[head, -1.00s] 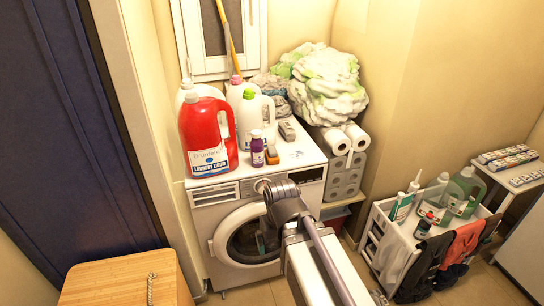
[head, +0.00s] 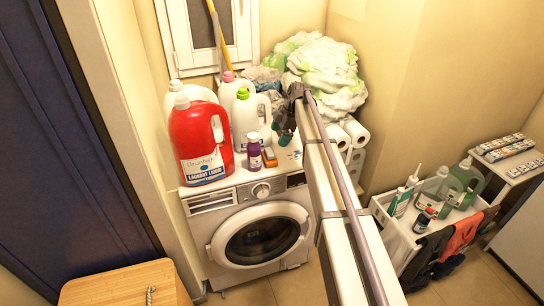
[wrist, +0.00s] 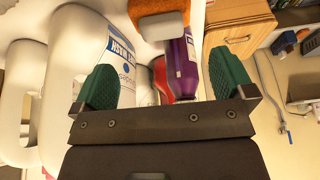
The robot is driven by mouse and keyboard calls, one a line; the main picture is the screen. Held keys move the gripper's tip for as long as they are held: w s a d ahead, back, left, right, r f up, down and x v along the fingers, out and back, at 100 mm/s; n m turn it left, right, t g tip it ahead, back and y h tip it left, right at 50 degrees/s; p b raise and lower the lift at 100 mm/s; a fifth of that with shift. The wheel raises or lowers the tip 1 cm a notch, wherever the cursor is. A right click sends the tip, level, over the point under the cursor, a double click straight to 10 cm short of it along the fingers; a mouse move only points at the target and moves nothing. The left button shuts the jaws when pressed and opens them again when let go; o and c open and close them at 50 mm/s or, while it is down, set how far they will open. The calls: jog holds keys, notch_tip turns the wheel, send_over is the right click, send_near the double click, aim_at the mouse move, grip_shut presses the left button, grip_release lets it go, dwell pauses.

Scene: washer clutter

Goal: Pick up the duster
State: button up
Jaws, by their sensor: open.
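My gripper (head: 284,125) is over the right part of the washer top, behind and right of the block in the head view. Its two green-padded fingers (wrist: 160,65) are spread apart with nothing held.
A red detergent jug (head: 203,145) and white bottles (head: 250,118) crowd the washer's left side. The purple bottle (wrist: 182,70) stands close to the block. Paper rolls (head: 355,132) and a cloth heap (head: 325,70) are at the right and back. A wall is behind.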

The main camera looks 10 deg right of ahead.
aim_at(272, 151)
jog(key=b+x, duration=0.4)
jog(key=x, duration=0.1)
jog(key=shift+f+b, duration=0.3)
jog(key=shift+b, duration=0.1)
jog(key=shift+a+f, duration=0.1)
jog(key=shift+f, duration=0.1)
jog(key=shift+r, duration=0.1)
jog(key=b+x, duration=0.5)
jog(key=shift+s, duration=0.1)
jog(key=shift+c, duration=0.3)
jog(key=c, duration=0.6)
